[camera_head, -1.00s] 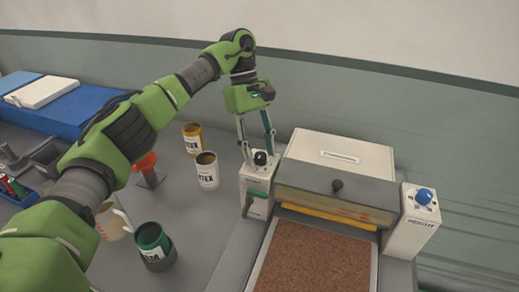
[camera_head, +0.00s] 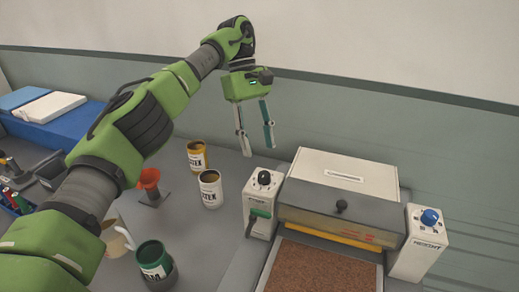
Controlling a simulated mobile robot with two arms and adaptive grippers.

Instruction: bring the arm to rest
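My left arm comes in from the left and reaches over the table. Its gripper (camera_head: 258,153) hangs above and behind the left end of a press-like machine (camera_head: 345,178). The two fingers point down, are spread apart and hold nothing. The gripper is clear of the black knob (camera_head: 264,177) on the machine's left post. My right arm and its gripper are not in view.
An orange funnel (camera_head: 150,181) and a green can (camera_head: 154,262) are nearer my arm. A blue mattress-like block (camera_head: 62,122) lies far left. A wall is close behind.

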